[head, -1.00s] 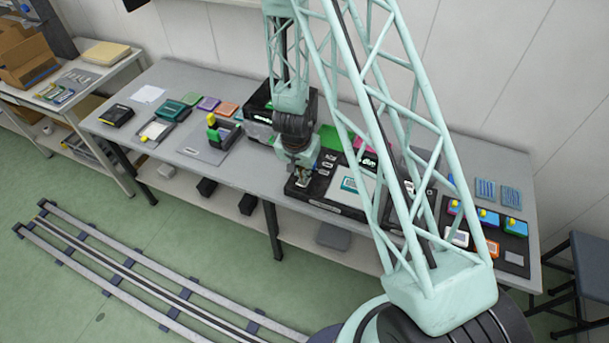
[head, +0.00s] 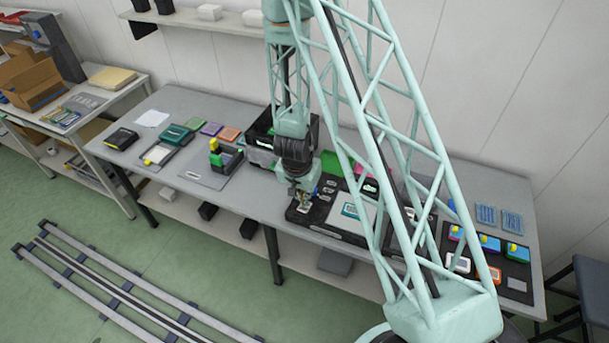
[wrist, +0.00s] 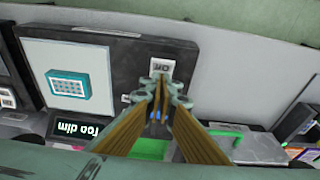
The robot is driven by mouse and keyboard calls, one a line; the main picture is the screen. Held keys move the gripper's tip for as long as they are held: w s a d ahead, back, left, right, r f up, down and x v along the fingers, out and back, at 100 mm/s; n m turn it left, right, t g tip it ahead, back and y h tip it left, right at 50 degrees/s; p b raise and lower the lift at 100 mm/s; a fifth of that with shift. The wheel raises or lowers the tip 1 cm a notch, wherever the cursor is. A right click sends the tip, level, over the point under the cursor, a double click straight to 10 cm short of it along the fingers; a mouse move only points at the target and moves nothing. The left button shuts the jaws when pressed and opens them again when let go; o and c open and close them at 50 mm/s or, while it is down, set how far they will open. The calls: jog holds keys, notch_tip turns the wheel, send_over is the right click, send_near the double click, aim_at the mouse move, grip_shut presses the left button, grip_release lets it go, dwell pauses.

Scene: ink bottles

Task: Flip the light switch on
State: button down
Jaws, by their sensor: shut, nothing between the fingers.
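A small white switch (wrist: 160,68) with dark lettering sits near the edge of a black panel (wrist: 110,50) in the wrist view. The lettering is upside down and hard to read. A small display (wrist: 72,127) beside the panel reads "Too dim" upside down. My gripper (wrist: 160,86) is shut and empty, with its fingertips close to the switch; I cannot tell whether they touch it. In the head view my gripper (head: 303,203) is low at the front left corner of the black panel (head: 330,230), and hides the switch from clear view.
A white pad with a teal square (head: 350,212) lies on the panel. A black bin (head: 262,130) stands behind my gripper. Colored ink items stand on a dark mat (head: 515,250) at the right.

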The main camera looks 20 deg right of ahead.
aim_at(304, 208)
jog(key=shift+w+d+p+v, duration=0.1)
jog(key=shift+p+v, duration=0.5)
jog(key=shift+v, duration=0.1)
jog(key=shift+w+d+p+v, duration=0.1)
jog(key=shift+w+p+v, duration=0.05)
jog(key=shift+p+v, duration=0.5)
jog(key=w+d+p+v, duration=0.1)
jog(key=v, duration=0.8)
jog(key=shift+w+d+r+p, duration=0.25)
jog(key=shift+r+p, duration=0.15)
jog(key=shift+r, duration=0.15)
jog(key=shift+a+r, duration=0.1)
